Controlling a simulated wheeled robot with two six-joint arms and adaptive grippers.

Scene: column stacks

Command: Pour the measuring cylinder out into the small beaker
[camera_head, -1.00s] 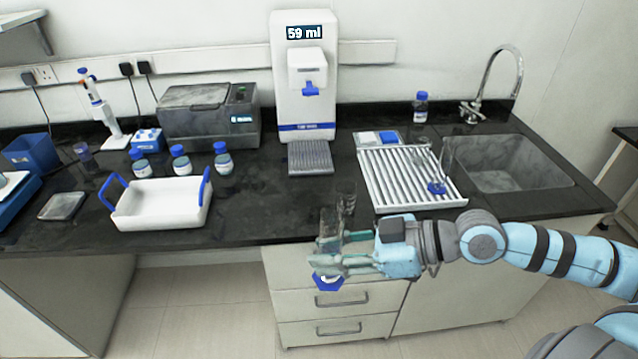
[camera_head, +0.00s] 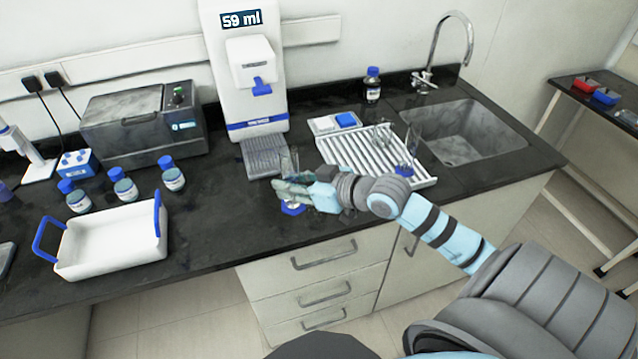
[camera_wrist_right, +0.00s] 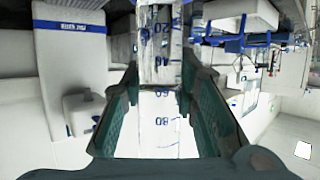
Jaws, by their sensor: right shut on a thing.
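The measuring cylinder is a clear, graduated glass tube (camera_head: 290,160) with a blue foot (camera_head: 292,209). It stands about upright in my right gripper (camera_head: 284,190), in front of the dispenser in the head view. The gripper is shut on its wall, with glass above the fingers and the foot below. In the right wrist view, the cylinder (camera_wrist_right: 160,118) with blue marks runs between the fingers (camera_wrist_right: 160,100). I cannot tell whether the foot touches the bench. I cannot pick out the small beaker for sure; it may be hidden behind the gripper and cylinder. My left gripper is out of view.
A white dispenser (camera_head: 243,70) reading 59 ml stands behind. A drain rack (camera_head: 350,160) holds another blue-footed cylinder (camera_head: 405,165), beside the sink (camera_head: 470,130). A white tray (camera_head: 110,245) and several blue-capped bottles (camera_head: 172,175) stand left. Bench between tray and gripper is clear.

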